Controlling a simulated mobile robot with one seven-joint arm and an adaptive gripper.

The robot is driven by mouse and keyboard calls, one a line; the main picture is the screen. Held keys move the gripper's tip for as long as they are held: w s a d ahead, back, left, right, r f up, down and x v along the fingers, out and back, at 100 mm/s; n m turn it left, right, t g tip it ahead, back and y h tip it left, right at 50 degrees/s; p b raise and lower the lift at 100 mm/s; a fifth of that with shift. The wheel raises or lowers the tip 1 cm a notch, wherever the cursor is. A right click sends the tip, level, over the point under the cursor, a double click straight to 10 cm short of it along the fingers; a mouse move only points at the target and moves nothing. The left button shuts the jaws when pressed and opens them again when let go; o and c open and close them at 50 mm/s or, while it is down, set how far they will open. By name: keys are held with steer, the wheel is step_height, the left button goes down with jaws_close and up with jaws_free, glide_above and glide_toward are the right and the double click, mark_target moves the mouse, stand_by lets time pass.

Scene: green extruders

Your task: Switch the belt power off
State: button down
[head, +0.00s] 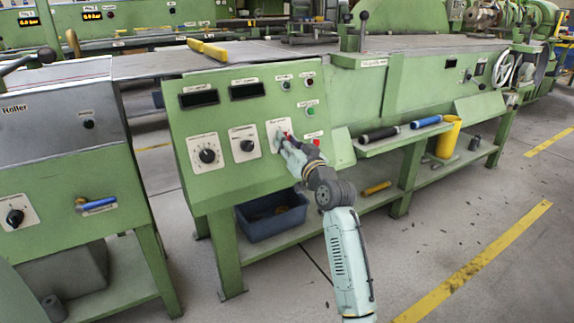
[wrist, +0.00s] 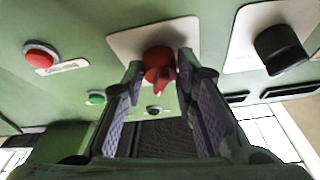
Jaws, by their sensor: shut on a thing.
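The red rotary switch (wrist: 158,58) sits on a white plate (wrist: 122,44) on the green control panel. My gripper (wrist: 160,72) has its two fingers closed around the red switch, one on each side. A small pointed part of the switch shows between the fingertips. In the head view my gripper (head: 288,146) reaches the right part of the panel (head: 215,122), and only a bit of red shows beside it. The label on the switch's plate is too small to read.
A red button (wrist: 39,57) and a green button (wrist: 96,98) are close by. A black knob (wrist: 280,50) sits on the neighbouring plate. Two dark displays (head: 199,98) are above. A yellow tool (head: 207,49) lies on top of the machine. A blue bin (head: 271,217) stands below.

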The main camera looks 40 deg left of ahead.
steer(key=n+g+b, duration=0.1)
steer(key=n+b, duration=0.1)
steer(key=n+g+y+b, duration=0.1)
steer(key=n+b, duration=0.1)
steer(key=b, duration=0.1)
steer(key=shift+w+f+b, duration=0.15)
steer(key=shift+f+b, duration=0.15)
steer(key=shift+f, duration=0.05)
steer(key=n+b, duration=0.1)
steer(key=n+g+b, duration=0.1)
steer(key=shift+r+n+g, duration=0.25)
steer(key=shift+n+g, duration=0.05)
steer(key=shift+r+n, duration=0.1)
steer(key=shift+n, duration=0.2)
steer(key=c, duration=1.3)
jaws_free()
steer(key=v, duration=1.2)
steer(key=shift+w+d, duration=0.1)
steer(key=shift+w, duration=0.05)
